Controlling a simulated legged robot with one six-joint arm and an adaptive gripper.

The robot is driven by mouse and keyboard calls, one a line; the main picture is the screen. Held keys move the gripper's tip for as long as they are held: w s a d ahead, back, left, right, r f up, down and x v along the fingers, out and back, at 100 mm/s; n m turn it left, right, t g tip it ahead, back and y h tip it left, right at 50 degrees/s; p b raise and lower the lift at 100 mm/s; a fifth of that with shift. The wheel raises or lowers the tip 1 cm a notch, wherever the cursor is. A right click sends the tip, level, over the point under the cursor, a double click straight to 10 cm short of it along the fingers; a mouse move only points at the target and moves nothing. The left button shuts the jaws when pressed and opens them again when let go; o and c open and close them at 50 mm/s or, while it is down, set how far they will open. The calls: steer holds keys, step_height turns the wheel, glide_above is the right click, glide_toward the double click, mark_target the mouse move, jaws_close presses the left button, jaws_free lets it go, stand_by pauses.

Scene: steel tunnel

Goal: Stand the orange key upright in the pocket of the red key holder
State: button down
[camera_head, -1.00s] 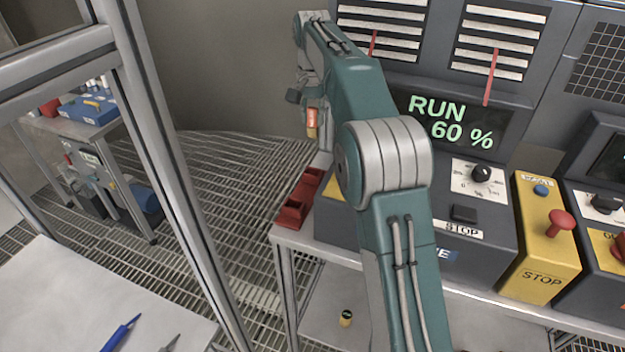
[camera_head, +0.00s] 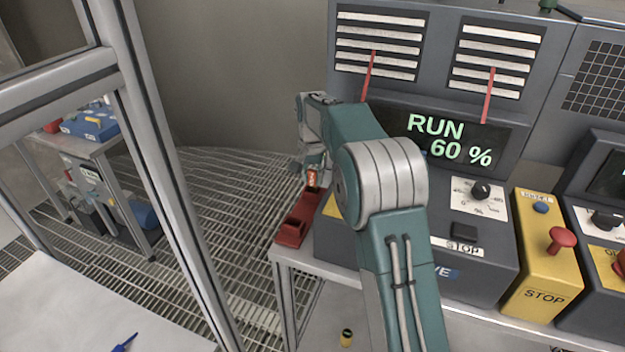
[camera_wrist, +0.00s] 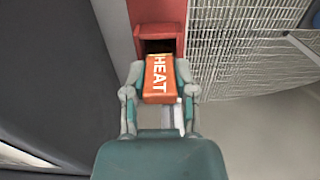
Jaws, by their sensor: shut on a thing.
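The orange key (camera_wrist: 160,76), marked HEAT, is held between the two fingers of my gripper (camera_wrist: 157,95) in the wrist view. In the head view the key (camera_head: 312,178) is a small orange piece under my gripper (camera_head: 313,168), just above the far part of the red key holder (camera_head: 293,232). In the wrist view the holder (camera_wrist: 158,33) lies just beyond the key, with a dark pocket opening near the key's far end. Whether the key's lower end touches the holder or is inside a pocket cannot be told.
The holder sits on the left edge of a bench beside a grey control console (camera_head: 440,240). A yellow STOP box (camera_head: 540,265) with a red button stands at right. A metal frame post (camera_head: 165,150) rises at left. Grating floor (camera_head: 240,200) lies beyond the bench edge.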

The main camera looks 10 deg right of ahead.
steer(key=shift+f, duration=0.5)
steer(key=shift+c, duration=2.1)
jaws_free()
